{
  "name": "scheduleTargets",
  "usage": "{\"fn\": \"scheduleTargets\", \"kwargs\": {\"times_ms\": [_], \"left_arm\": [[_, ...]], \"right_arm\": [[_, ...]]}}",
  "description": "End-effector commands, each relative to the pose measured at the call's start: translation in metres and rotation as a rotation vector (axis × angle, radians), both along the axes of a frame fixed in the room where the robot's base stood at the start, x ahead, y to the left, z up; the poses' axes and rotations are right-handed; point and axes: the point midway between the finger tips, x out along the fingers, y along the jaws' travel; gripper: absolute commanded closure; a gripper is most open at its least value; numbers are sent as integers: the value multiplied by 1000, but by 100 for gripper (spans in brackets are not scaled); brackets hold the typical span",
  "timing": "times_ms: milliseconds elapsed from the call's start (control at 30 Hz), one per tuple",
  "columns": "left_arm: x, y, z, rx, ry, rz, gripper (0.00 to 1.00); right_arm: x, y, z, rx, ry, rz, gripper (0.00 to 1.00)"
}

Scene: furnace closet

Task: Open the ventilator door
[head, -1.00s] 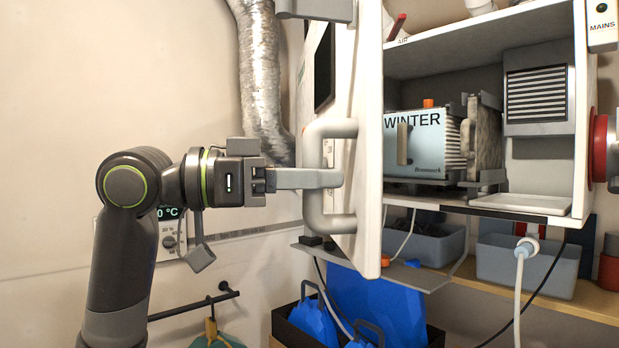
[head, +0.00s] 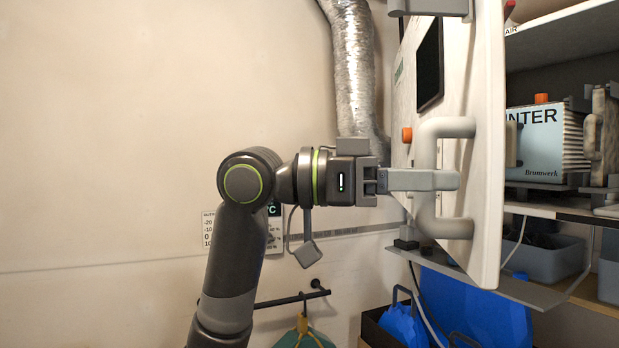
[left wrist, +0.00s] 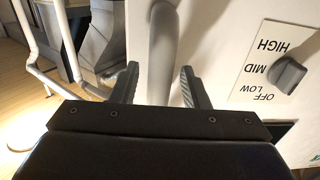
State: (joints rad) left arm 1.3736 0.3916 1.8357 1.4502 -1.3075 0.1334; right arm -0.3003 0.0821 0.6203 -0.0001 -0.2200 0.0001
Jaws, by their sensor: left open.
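The white ventilator door (head: 485,130) stands swung open in the head view, seen nearly edge-on, with the housing's inside showing to its right. Its grey bar handle (head: 443,128) is on the face toward the left. My left gripper (head: 448,180) reaches in from the left at the middle of the handle. Its jaws are open, and in the left wrist view the handle bar (left wrist: 163,45) runs between the two fingers (left wrist: 160,85). Whether a finger touches the bar cannot be told. My right gripper is not in view.
Inside the housing is a box marked WINTER (head: 545,145), partly hidden by the door. A foil duct (head: 352,70) runs down behind the door. Blue containers (head: 480,300) and a grey bin (head: 545,258) are below. A dial (left wrist: 290,75) shows in the wrist view.

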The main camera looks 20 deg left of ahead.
Motion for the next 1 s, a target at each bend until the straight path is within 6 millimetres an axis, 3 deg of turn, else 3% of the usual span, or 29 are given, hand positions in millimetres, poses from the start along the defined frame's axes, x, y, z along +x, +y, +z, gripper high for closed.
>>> {"fn": "scheduleTargets", "kwargs": {"times_ms": [1000], "left_arm": [[-35, 151, -2, 0, 1, 5, 59]], "right_arm": [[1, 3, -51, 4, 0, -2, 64]]}}
